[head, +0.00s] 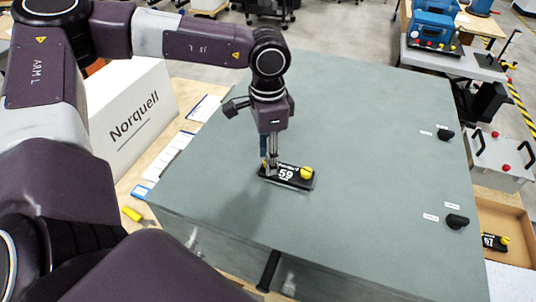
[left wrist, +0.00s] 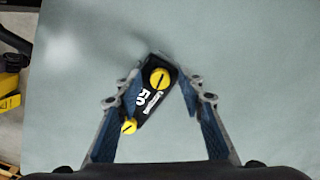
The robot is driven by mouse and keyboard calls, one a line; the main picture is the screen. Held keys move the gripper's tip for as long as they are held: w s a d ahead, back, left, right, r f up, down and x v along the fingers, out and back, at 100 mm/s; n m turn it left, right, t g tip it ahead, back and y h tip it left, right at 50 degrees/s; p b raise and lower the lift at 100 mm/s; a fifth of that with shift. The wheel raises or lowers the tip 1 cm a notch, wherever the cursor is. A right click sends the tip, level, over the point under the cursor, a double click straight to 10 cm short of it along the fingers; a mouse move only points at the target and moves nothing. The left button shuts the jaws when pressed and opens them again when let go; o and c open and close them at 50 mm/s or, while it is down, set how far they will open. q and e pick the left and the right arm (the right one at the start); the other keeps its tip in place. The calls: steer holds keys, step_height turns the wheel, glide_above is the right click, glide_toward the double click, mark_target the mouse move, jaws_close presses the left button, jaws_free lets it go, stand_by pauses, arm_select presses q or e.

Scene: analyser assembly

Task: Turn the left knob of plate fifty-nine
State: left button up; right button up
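Plate fifty-nine (head: 291,182) is a small black plate with a white 59, lying on the grey-green top. Its right yellow knob (head: 306,173) is in clear view. Its left end is mostly hidden behind my left gripper (head: 270,168), which points down there. In the left wrist view the plate (left wrist: 151,101) shows at a slant with two yellow knobs. The larger-looking knob (left wrist: 160,77) lies between the spread fingertips of my left gripper (left wrist: 160,68), with gaps at its sides. The smaller knob (left wrist: 129,127) is near the left finger. My right gripper does not show.
Two black knobs (head: 457,221) with small white labels sit on the right of the grey-green top (head: 370,130). A white Norquell box (head: 133,115) stands at the left. Another numbered plate (head: 494,241) lies in a tray at the lower right. The surface around plate fifty-nine is clear.

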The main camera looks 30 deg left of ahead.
arm_select(q)
step_height(320, 180, up, 12)
stand_by(0.6)
